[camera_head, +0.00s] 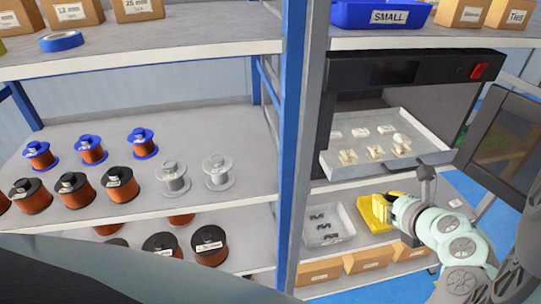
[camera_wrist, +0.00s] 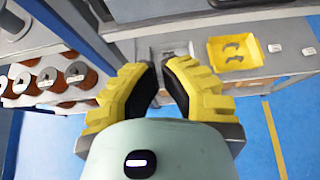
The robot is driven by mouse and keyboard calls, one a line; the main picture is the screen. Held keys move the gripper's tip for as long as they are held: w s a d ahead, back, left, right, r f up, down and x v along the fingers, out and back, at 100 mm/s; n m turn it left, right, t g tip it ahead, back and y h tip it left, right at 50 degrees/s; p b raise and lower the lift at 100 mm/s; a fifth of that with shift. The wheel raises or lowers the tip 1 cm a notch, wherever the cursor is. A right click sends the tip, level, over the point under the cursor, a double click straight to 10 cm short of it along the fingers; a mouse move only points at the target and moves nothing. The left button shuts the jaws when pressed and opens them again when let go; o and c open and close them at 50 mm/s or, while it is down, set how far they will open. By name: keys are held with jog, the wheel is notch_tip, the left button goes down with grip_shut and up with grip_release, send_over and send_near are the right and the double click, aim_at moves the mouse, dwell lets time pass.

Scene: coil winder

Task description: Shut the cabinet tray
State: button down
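The cabinet tray (camera_head: 436,158) is a light grey drawer pulled out from the front of a dark cabinet (camera_head: 352,75) on the right-hand shelf in the head view. Several small pale parts lie in it. My gripper (camera_head: 388,208) is in front of and below the tray, over the lower shelf, and looks apart from it. In the wrist view, the gripper's yellow, ribbed fingers (camera_wrist: 159,72) stand apart with an empty gap between their dark pads. I cannot make out the tray clearly in the wrist view.
Below are a grey bin (camera_head: 328,238) and a yellow bin (camera_wrist: 213,60) with dark parts. A blue-and-grey shelf post (camera_head: 292,130) stands left of the cabinet. Wire spools (camera_head: 75,190) fill the left shelves.

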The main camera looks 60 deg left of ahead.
send_near(355, 177)
notch_tip(355, 177, down, 3)
jog(key=a, duration=0.2)
jog(key=shift+w+a+f+p, duration=0.1)
jog(key=shift+w+a+p, duration=0.2)
jog(key=shift+a, duration=0.35)
jog(key=shift+w+a+f+p, duration=0.1)
jog(key=shift+w+a+p, duration=0.25)
jog(key=shift+a, duration=0.3)
jog(key=shift+w+a+f+p, duration=0.15)
jog(key=shift+w+a, duration=0.25)
jog(key=shift+a, duration=0.3)
jog(key=shift+w, duration=0.1)
